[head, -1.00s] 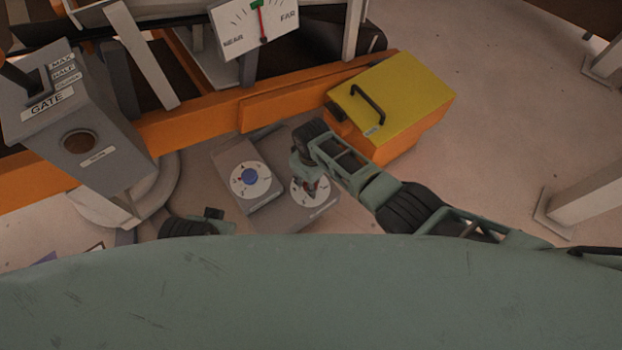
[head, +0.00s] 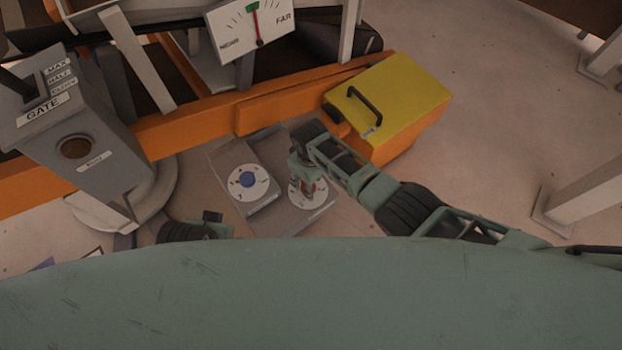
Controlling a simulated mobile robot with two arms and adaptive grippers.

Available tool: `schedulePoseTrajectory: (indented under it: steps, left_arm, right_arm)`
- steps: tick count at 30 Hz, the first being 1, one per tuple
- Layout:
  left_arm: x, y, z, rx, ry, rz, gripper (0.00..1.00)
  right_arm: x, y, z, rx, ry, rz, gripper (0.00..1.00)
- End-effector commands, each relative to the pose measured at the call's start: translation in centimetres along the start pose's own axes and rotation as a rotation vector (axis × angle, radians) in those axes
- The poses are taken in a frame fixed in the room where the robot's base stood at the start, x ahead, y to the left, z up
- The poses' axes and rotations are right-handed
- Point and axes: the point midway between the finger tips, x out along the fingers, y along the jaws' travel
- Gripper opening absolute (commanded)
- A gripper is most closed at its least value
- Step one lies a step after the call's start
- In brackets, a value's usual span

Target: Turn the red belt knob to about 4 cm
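The red belt knob (head: 309,189) sits on a white dial (head: 296,196) on the right part of a grey control box (head: 268,222). My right gripper (head: 307,186) is over this dial, with its fingertips at the red knob and hiding much of it. I cannot tell whether the fingers are closed on it. The NEAR–FAR gauge (head: 228,36) has a red needle standing near its green middle mark. My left gripper (head: 212,216) is low at the left of the control box, partly hidden by my green body; its fingers are not clear.
A blue knob (head: 247,180) on its own white dial is left of the red one. A grey GATE box (head: 120,160) with a lever stands at the left. A yellow-topped orange box (head: 400,105) with a black handle is at the right, close to my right arm.

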Motion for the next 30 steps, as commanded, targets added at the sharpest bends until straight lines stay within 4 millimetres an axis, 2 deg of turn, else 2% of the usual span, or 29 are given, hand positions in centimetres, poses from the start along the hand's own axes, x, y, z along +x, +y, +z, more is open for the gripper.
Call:
schedulePoseTrajectory:
  steps: [8, 24, 30]
  left_arm:
    - [0.0, 0.0, 0.1, 0.001, -0.001, 0.000, 0.40]
    - [0.0, 0.0, 0.0, 0.000, 0.000, 0.000, 0.40]
    - [0.0, 0.0, 0.0, 0.000, 0.000, 0.000, 0.40]
  right_arm:
    - [-1.5, -0.1, 0.0, 0.000, 0.002, -0.002, 0.41]
    - [-10.3, 0.1, 0.0, 0.002, 0.002, 0.001, 0.41]
    - [-11.8, 0.1, 0.1, 0.001, -0.001, 0.000, 0.41]
